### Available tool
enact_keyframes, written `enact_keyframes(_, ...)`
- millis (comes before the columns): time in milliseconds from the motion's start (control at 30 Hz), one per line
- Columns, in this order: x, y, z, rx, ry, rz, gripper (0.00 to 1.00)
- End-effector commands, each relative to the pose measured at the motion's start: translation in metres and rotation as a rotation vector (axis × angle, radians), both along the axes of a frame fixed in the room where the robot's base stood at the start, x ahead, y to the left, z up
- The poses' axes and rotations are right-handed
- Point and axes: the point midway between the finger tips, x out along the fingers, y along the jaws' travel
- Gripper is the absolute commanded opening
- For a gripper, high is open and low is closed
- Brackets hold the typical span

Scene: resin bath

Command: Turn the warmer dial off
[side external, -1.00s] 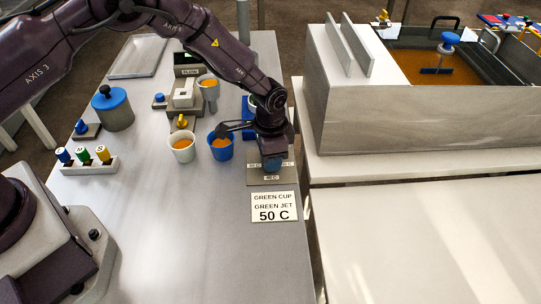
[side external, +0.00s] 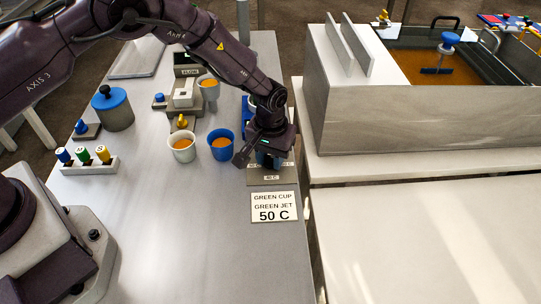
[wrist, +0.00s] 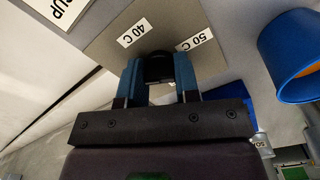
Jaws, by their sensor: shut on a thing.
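The warmer dial (wrist: 159,66) is a dark knob on a grey panel (wrist: 100,48), which also shows in the side external view (side external: 283,182). In the wrist view, labels 40 C (wrist: 134,33) and 50 C (wrist: 195,41) lie on the panel beside the dial. My gripper (wrist: 159,76) points down with its two blue fingers closed on either side of the dial. In the side external view my gripper (side external: 269,162) hides the dial and part of the labels. Which mark the dial points at cannot be told.
A blue cup (side external: 221,148) and a white cup (side external: 182,150) with orange contents stand left of my gripper. A sign reading 50 C (side external: 273,207) lies in front of the panel. The large bath box (side external: 400,120) is at the right. The table's front is clear.

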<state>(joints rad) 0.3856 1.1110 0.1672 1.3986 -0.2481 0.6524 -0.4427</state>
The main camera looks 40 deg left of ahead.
Motion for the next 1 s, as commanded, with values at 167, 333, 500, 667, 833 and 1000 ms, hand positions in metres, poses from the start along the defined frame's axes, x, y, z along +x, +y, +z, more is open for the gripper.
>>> enact_keyframes(167, 0.0003, -0.0003, 0.0015, 0.0, 0.0, 0.168, 0.06)
enact_keyframes(333, 0.0003, -0.0004, 0.0015, 0.0, 0.0, 0.328, 0.06)
enact_keyframes(500, 0.0001, -0.0004, 0.0014, 0.0, 0.001, 0.49, 0.06)
enact_keyframes(667, -0.0001, -0.0007, 0.0013, 0.001, 0.001, 0.641, 0.06)
enact_keyframes(833, 0.0001, -0.0003, 0.0012, 0.001, 0.001, 0.803, 0.06)
enact_keyframes(1000, 0.0001, -0.0004, 0.0012, 0.001, 0.0, 0.964, 0.06)
